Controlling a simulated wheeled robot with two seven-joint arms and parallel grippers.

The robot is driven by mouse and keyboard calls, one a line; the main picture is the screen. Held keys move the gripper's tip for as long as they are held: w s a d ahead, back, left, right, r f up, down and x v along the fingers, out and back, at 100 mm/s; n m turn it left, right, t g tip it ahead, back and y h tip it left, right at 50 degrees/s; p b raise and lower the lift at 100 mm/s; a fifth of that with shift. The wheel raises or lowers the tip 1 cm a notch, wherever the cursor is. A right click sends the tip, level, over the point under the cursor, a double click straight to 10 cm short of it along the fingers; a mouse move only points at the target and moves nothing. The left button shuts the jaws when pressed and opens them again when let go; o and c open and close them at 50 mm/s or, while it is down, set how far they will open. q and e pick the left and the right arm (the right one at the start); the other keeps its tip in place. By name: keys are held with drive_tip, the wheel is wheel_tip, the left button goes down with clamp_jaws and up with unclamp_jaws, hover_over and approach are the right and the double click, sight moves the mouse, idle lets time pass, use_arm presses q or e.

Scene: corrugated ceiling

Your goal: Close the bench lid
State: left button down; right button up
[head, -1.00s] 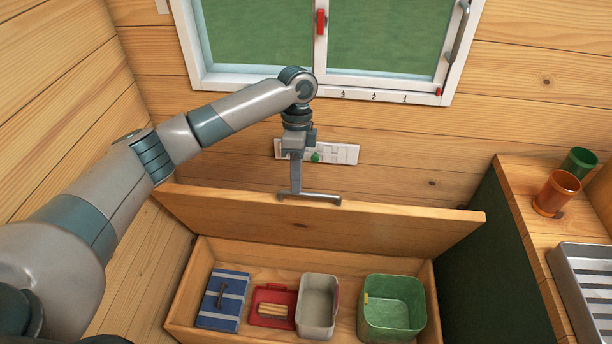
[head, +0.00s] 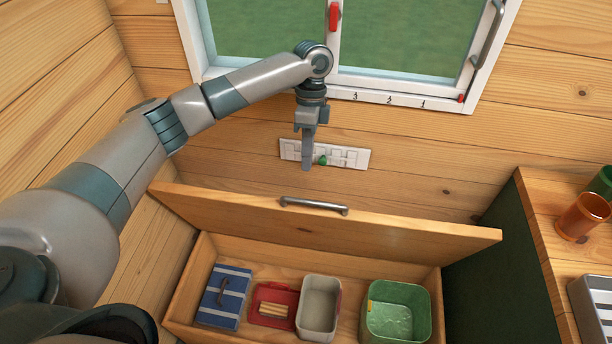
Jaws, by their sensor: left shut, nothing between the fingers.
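The wooden bench lid (head: 390,230) stands raised and tilted above the open bench box (head: 187,284). A grey metal handle (head: 313,206) is fixed near its upper edge. My left gripper (head: 307,167) points down behind and above the handle in the picture, in front of the back wall. It is shut, empty and apart from the handle. My right gripper is not in view.
Inside the box are a blue striped case (head: 223,297), a red container (head: 272,304), a grey bin (head: 318,306) and a green bin (head: 396,311). A counter with an orange cup (head: 581,217) stands at right. A white wall panel (head: 345,156) is near my gripper.

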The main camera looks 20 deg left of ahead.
use_arm(q)
drive_tip(key=p+x, duration=0.2)
drive_tip(key=x, duration=0.7)
drive_tip(key=shift+f+p, duration=0.4)
drive_tip(key=shift+s, duration=0.3)
